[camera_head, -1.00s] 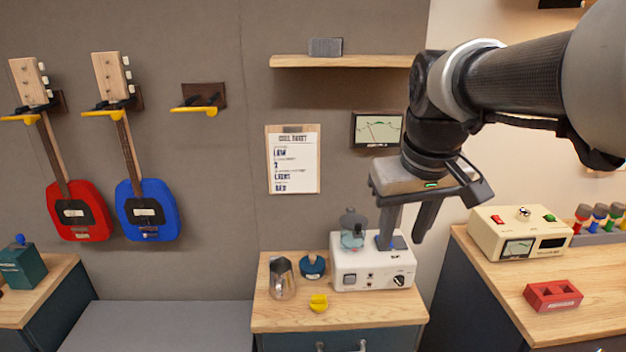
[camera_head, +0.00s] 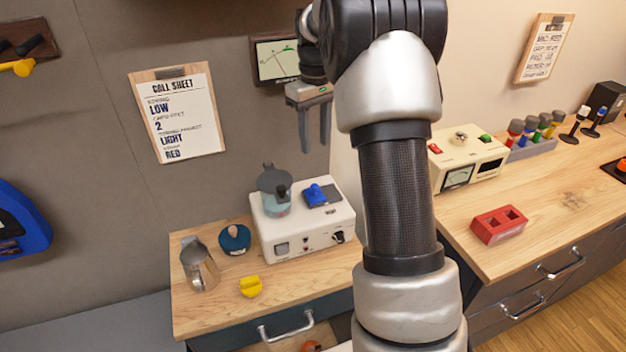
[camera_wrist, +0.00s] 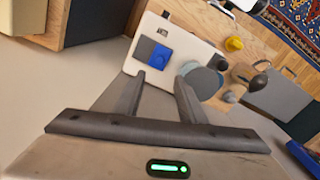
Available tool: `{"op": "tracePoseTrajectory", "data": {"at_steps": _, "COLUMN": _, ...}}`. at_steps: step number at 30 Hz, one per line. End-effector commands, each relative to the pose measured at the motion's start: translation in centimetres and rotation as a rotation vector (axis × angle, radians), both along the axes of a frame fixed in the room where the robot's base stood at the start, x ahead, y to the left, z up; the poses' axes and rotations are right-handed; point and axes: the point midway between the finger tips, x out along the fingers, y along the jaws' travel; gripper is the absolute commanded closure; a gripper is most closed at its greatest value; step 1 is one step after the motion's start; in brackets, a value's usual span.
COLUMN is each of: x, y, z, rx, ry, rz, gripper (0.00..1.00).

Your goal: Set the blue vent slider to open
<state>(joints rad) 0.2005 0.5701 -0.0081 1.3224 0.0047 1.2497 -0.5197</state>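The blue vent slider (camera_head: 316,193) is a bright blue block on a dark plate on top of a white box (camera_head: 290,236). It sits towards the left end of the plate in the head view. The slider also shows in the wrist view (camera_wrist: 160,57), beyond my fingertips, with part of the plate bare beside it. My gripper (camera_head: 316,142) is open and empty, above and behind the box, apart from the slider. Both fingers show in the wrist view (camera_wrist: 163,76). I cannot read an open or closed mark on the plate.
A moka pot (camera_head: 274,192) stands on the box beside the slider. A metal jug (camera_head: 198,266), a round blue tamper-like object (camera_head: 234,238) and a yellow piece (camera_head: 250,286) are on the wooden counter (camera_head: 215,312). A gauge (camera_head: 276,59) hangs on the wall near my gripper.

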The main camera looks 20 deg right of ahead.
Motion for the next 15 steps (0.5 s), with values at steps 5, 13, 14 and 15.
{"op": "tracePoseTrajectory", "data": {"at_steps": 5, "x": -0.1, "y": 0.0, "z": -4.2, "rx": 0.001, "ry": 0.006, "rz": 0.0, "gripper": 0.63}}
{"op": "tracePoseTrajectory", "data": {"at_steps": 13, "x": -0.1, "y": 0.0, "z": -9.9, "rx": 0.001, "ry": 0.003, "rz": -0.001, "gripper": 0.63}}
{"op": "tracePoseTrajectory", "data": {"at_steps": 14, "x": -0.1, "y": 0.0, "z": -10.5, "rx": 0.001, "ry": 0.003, "rz": -0.001, "gripper": 0.63}}
{"op": "tracePoseTrajectory", "data": {"at_steps": 15, "x": -0.1, "y": 0.0, "z": -11.1, "rx": 0.001, "ry": 0.003, "rz": -0.001, "gripper": 0.63}}
